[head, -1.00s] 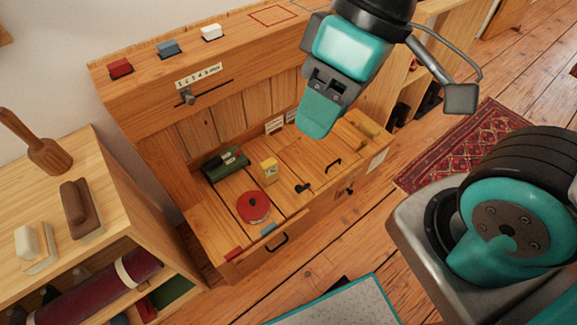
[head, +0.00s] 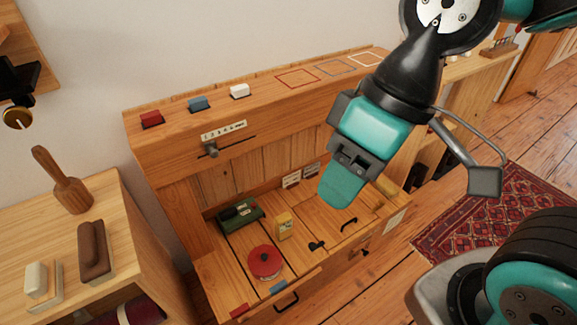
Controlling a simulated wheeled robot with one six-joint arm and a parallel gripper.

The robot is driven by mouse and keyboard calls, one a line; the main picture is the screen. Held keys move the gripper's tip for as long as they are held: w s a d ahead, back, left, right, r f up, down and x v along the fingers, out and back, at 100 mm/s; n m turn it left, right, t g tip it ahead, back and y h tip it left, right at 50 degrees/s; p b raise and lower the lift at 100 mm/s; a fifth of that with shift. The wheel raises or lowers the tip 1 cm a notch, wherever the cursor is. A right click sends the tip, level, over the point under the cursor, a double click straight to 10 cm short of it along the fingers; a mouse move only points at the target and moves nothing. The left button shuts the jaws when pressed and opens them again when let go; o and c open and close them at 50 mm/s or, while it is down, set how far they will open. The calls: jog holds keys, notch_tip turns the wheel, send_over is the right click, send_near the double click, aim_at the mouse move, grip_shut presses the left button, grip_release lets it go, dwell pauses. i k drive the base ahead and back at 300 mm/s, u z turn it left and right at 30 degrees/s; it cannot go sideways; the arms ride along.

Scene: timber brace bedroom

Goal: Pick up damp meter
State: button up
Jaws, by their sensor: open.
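The damp meter appears to be the small yellow box-shaped device (head: 284,226) with a pale face. One finger mostly hides the other.
A dark green case (head: 240,214) lies left of the yellow device, and a red round pot (head: 265,262) in front. A raised back ledge (head: 190,127) carries red, blue and white blocks. A side shelf (head: 62,245) holds a mallet (head: 70,193) and brushes.

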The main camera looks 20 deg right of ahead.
aim_at(283, 222)
jog(key=z, duration=1.1)
jog(key=k, duration=0.35)
jog(key=u, duration=0.7)
